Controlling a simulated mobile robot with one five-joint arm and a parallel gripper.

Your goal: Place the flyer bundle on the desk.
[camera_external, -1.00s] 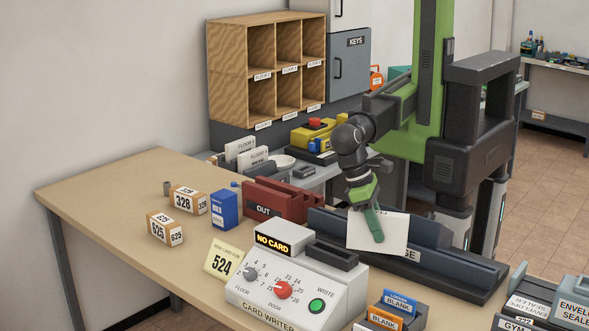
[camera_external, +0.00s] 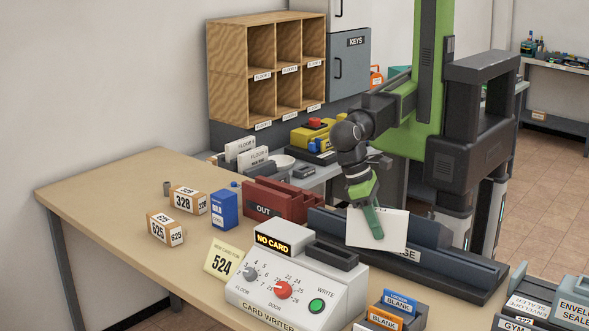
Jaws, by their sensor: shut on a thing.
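My gripper (camera_external: 374,232) points down at the right part of the desk (camera_external: 120,190). It is shut on a flat white sheet-like bundle (camera_external: 396,229), which I take to be the flyer bundle. The bundle is upright and slightly tilted, in front of the dark blue slotted holder (camera_external: 460,262). It covers part of the holder's label, of which "SE" shows. I cannot tell whether its lower edge touches the holder.
The card writer (camera_external: 296,276) stands left of the bundle, with a red OUT tray (camera_external: 285,202) behind it. Boxes marked 328 (camera_external: 187,199) and 625 (camera_external: 164,229) and a blue box (camera_external: 224,209) stand farther left. The desk's left part is clear.

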